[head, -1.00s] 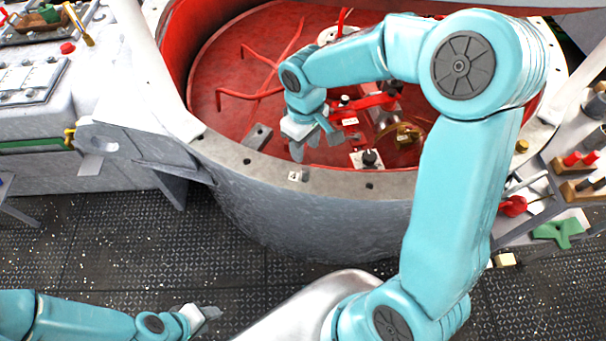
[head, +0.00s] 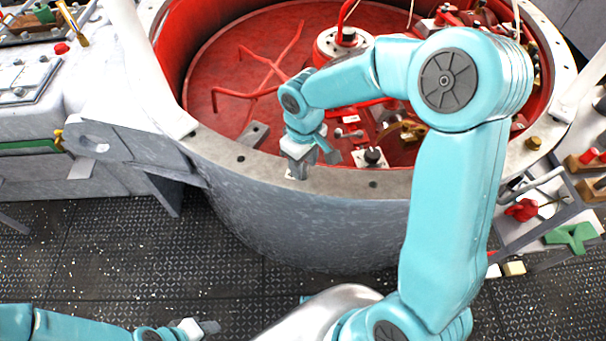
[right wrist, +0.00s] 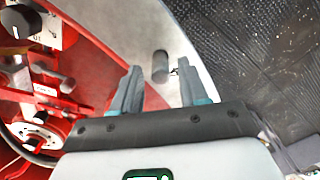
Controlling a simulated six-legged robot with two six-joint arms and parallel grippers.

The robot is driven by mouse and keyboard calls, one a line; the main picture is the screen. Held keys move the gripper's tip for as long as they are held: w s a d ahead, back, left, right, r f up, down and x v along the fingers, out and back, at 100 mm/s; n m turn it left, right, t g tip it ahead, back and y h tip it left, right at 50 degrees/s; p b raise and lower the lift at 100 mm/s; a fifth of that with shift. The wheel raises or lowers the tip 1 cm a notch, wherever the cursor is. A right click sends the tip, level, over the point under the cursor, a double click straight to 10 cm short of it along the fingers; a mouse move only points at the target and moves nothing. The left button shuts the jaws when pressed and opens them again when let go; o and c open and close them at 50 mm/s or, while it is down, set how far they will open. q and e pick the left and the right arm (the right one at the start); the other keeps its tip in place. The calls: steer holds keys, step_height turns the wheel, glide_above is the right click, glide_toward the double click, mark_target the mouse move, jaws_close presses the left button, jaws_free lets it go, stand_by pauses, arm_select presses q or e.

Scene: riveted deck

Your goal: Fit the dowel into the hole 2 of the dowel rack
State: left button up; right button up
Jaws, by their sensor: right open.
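My right gripper (head: 303,170) is open over the near rim of the big drum, fingers pointing down. In the right wrist view its two fingers (right wrist: 158,92) are spread apart with nothing clamped. A short dark grey cylinder shape (right wrist: 160,66), possibly the dowel, shows beyond the fingertips on the pale rim; I cannot tell how it is seated. A small mark lies beside it. I cannot identify the dowel rack for certain; wooden blocks with upright pegs (head: 586,162) stand on the right-hand shelf. My left gripper (head: 210,327) is low at the left, its jaw gap unclear.
The drum's grey rim (head: 330,182) has bolt holes. Its red inside holds bent red pipes (head: 262,75), a dark grey block (head: 253,135) and a black knob (head: 373,156). A grey machine (head: 95,100) stands left. The patterned floor (head: 110,240) in front is mostly clear.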

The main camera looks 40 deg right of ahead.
mark_target(304, 165)
jaws_close()
steer(key=shift+r, duration=0.1)
steer(key=shift+r+p, duration=2)
steer(key=shift+r, duration=0.65)
